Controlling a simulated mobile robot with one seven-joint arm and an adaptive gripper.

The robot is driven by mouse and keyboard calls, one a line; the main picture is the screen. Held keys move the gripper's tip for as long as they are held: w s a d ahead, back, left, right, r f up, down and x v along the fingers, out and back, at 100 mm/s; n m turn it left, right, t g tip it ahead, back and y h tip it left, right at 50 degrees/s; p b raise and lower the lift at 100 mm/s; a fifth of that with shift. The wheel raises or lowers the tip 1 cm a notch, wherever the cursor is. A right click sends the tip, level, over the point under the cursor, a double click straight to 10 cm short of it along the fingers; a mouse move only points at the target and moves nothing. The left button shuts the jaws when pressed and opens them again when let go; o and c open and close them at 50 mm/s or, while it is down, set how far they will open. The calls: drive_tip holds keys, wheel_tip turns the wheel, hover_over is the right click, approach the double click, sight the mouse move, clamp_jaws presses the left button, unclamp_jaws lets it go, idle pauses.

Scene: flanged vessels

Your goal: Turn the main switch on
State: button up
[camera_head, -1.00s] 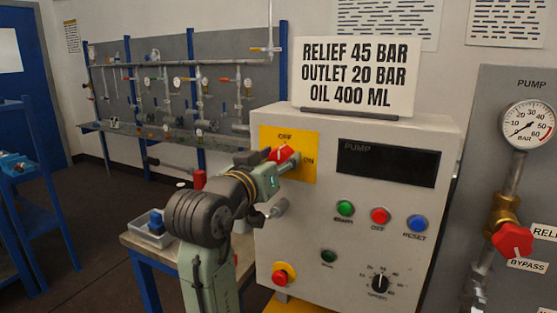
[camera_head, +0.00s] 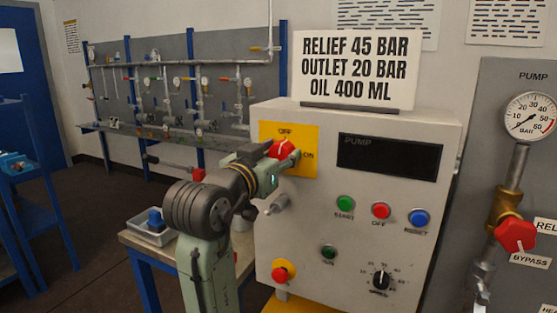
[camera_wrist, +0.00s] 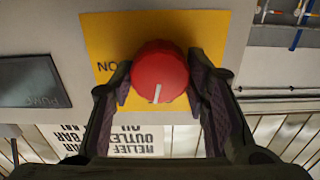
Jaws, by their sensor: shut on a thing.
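The main switch is a red round knob (camera_head: 281,149) with a white mark, on a yellow plate (camera_head: 308,163) at the upper left of the grey pump control box. The plate has OFF at the top and ON at the right. My gripper (camera_head: 272,163) reaches the knob from the lower left. In the wrist view, which is upside down, the red knob (camera_wrist: 160,68) sits between my two fingers (camera_wrist: 160,88), shut on its sides. Its white mark points down in that picture, away from the ON lettering at the left. OFF is hidden there.
The box (camera_head: 270,235) also carries a dark PUMP display (camera_head: 388,170), green, red and blue buttons, a red stop button (camera_head: 284,271) and a black dial (camera_head: 381,281). A sign (camera_head: 352,70) stands on top. A panel with a gauge (camera_head: 530,117) and red valve handle (camera_head: 515,234) is at the right.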

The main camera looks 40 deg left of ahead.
drive_tip(key=m+b, duration=0.3)
drive_tip(key=m, duration=0.1)
drive_tip(key=shift+d+f+m, duration=0.1)
drive_tip(key=shift+f+m, duration=0.05)
drive_tip(key=shift+m, duration=0.15)
drive_tip(key=m+b, duration=0.2)
drive_tip(key=m, duration=0.1)
drive_tip(key=shift+m, duration=0.3)
drive_tip(key=m+b, duration=0.2)
drive_tip(key=m, duration=0.1)
drive_tip(key=shift+m, duration=0.3)
drive_tip(key=shift+m+b, duration=0.85)
drive_tip(key=shift+m, duration=1.05)
drive_tip(key=shift+d, duration=0.1)
drive_tip(key=o, duration=1.2)
drive_tip(key=shift+c, duration=0.2)
